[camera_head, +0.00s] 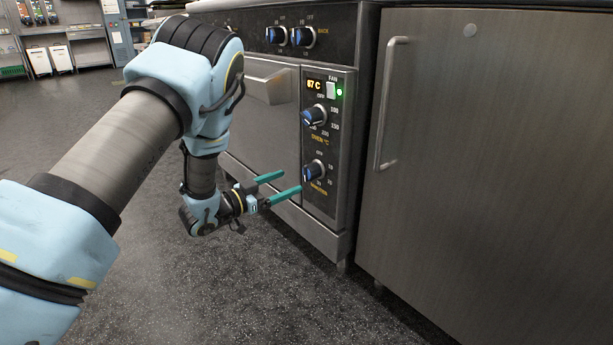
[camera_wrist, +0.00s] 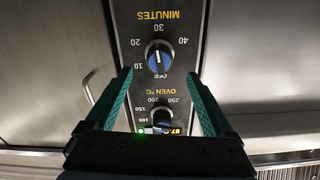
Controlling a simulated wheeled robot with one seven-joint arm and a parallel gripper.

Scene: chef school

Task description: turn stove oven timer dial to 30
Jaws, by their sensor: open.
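The timer dial (camera_head: 314,170) is the lower blue-and-black knob on the oven's control panel, above the yellow word MINUTES. In the wrist view, which shows the panel upside down, the timer dial (camera_wrist: 159,57) sits among marks for OFF, 10, 20, 30 and 40. A pale pointer line shows on it, but I cannot tell surely which mark it faces. My gripper (camera_head: 291,181) is open, with teal fingers pointing at the panel just left of and below the dial. In the wrist view my gripper (camera_wrist: 160,75) has its fingers on either side, apart from the dial.
The oven door handle (camera_head: 270,88) juts out at left. A steel cabinet (camera_head: 490,160) with a vertical handle (camera_head: 388,105) stands at right. The floor at left is clear.

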